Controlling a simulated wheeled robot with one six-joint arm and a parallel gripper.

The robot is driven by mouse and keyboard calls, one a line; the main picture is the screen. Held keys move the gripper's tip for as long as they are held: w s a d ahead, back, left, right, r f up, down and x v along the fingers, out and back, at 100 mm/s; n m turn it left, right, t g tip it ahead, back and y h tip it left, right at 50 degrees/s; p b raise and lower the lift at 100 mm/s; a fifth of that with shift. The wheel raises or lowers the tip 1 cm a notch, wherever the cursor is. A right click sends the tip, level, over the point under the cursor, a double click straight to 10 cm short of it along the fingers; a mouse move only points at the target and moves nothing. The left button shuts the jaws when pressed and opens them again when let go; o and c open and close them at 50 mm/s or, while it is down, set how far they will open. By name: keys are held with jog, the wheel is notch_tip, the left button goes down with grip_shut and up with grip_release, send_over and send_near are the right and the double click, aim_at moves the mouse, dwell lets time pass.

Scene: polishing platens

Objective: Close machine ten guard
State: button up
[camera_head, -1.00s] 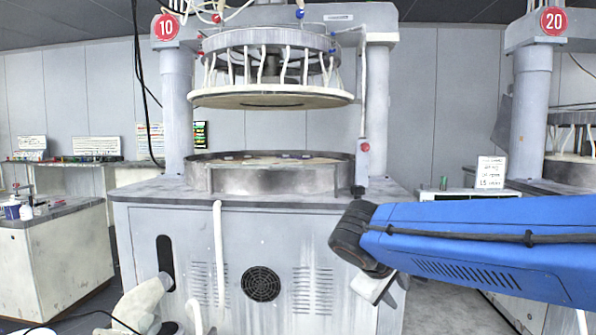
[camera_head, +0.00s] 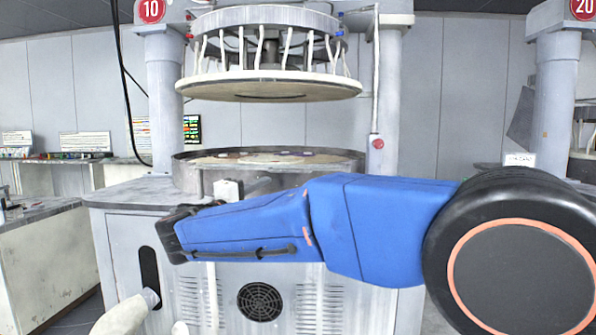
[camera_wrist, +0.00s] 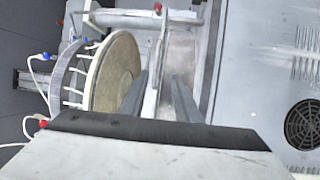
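Machine ten's guard (camera_head: 190,178) is a low grey metal wall around the lower platen (camera_head: 235,160), under the raised upper platen (camera_head: 270,88). My arm hides much of its front, so I cannot tell how far it is closed. In the wrist view, which is turned sideways, grey guard metal (camera_wrist: 180,55) lies ahead of my gripper (camera_wrist: 160,95). The two fingers are apart, with a thin pale edge showing between them. I cannot tell whether they touch it. In the head view, the gripper is partly hidden in front of the guard.
The machine's cabinet (camera_head: 125,225) has a round fan grille (camera_head: 260,302) and vent slots. A red button (camera_head: 377,142) is on a post at right. A bench (camera_head: 40,240) stands at left. Machine twenty (camera_head: 560,95) is at the far right.

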aim_at(288, 172)
jog(key=shift+t, duration=0.3)
jog(key=x, duration=1.1)
jog(key=a+x, duration=0.1)
jog(key=x, duration=0.5)
jog(key=shift+w+a, duration=0.1)
jog(key=shift+w, duration=0.25)
grip_shut()
